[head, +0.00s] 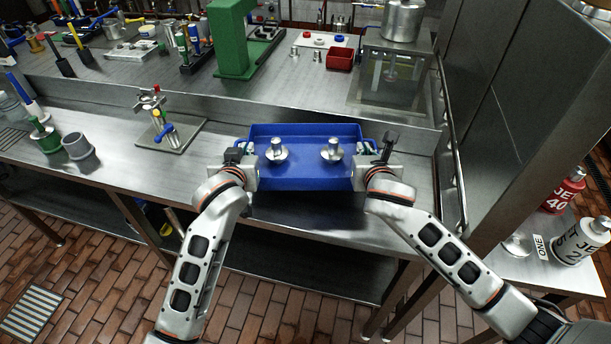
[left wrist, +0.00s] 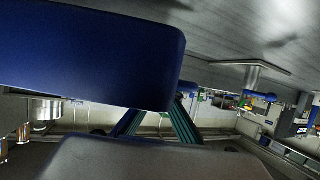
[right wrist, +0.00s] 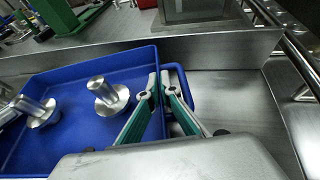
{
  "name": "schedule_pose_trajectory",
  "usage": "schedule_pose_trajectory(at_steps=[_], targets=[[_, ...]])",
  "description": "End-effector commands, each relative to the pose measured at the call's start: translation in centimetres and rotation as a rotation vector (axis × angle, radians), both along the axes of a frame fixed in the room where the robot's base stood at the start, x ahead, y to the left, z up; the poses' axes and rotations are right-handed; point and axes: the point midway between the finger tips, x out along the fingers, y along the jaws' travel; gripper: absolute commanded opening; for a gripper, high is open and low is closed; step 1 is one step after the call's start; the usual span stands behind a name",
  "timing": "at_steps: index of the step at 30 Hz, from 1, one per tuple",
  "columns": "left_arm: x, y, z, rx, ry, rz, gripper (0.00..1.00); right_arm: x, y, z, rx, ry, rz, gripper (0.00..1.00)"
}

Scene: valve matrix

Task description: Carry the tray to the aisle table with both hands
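My left gripper (head: 245,154) is at the tray's left end. In the left wrist view, its fingers converge behind the tray's large blue side (left wrist: 90,60), which hides the tips. My right gripper (head: 378,152) is at the right end. In the right wrist view, its green-padded fingers (right wrist: 163,80) close on the tray's right end at the handle loop, one on each side. I cannot tell which table is the aisle table.
A small table (head: 540,268) at the right holds a red bottle (head: 563,190) and a white bottle (head: 583,240). A tall steel cabinet (head: 530,90) with a rail stands right of the tray. A valve stand (head: 165,135) is left. A raised shelf runs behind the tray.

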Motion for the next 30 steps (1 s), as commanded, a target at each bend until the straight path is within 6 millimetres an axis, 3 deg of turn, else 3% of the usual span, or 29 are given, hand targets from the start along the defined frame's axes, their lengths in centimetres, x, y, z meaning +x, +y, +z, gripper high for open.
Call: schedule_pose_trajectory(at_steps=[11, 30], targets=[[0.1, 0.1, -0.9, 0.001, -0.003, 0.003, 0.0, 0.1, -0.2, -0.9, -0.002, -0.003, -0.003, 0.0], [0.0, 0.1, -4.3, 0.002, 0.002, 0.002, 0.0, 0.0, -0.2, -4.3, -0.002, 0.002, -0.003, 0.0]])
